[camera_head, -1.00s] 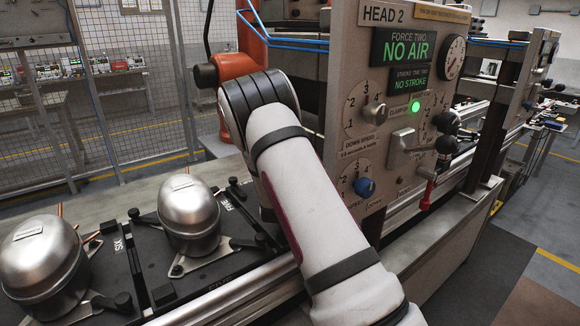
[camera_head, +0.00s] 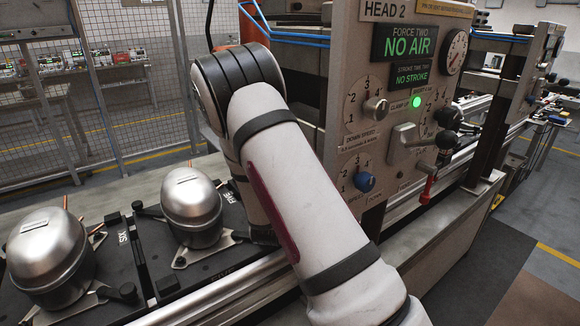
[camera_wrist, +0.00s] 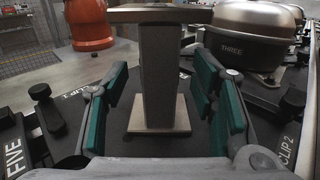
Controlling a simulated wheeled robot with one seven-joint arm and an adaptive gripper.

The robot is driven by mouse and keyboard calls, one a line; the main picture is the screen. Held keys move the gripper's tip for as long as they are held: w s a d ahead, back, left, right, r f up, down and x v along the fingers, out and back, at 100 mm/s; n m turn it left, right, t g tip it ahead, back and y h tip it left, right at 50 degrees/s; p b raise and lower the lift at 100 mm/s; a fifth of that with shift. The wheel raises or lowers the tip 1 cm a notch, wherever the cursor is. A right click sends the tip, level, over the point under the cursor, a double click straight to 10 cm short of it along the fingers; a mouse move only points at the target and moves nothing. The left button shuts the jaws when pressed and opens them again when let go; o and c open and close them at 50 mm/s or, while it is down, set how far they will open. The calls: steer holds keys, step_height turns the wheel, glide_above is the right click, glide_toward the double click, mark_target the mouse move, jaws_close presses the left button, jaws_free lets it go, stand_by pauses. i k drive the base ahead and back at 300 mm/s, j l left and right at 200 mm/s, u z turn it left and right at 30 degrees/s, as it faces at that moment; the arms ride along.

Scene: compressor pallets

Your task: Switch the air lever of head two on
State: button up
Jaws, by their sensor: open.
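The head two panel (camera_head: 340,110) stands right of my arm in the head view, with its display (camera_head: 405,42) reading "NO AIR". Below the panel's right part hangs a red-handled lever (camera_head: 428,188), pointing down; its label is not readable. A grey lever-like handle (camera_head: 404,142) sits on the panel face near black knobs (camera_head: 447,118). In the wrist view my gripper (camera_wrist: 162,82) has its green-padded fingers apart and empty. A grey post on a base plate (camera_wrist: 160,80) shows beyond and between them. In the head view the gripper is hidden behind my arm.
Two metal compressors (camera_head: 191,208) (camera_head: 48,252) sit on black pallets at left. A compressor marked "THREE" (camera_wrist: 240,38) is right of the fingers in the wrist view. A black fixture marked "FIVE" (camera_wrist: 18,150) is at left. Floor right of the bench is clear.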

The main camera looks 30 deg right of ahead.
mark_target(428, 188)
steer(key=k+j, duration=0.35)
steer(key=j, duration=0.15)
steer(key=k+j, duration=0.4)
steer(key=j, duration=0.1)
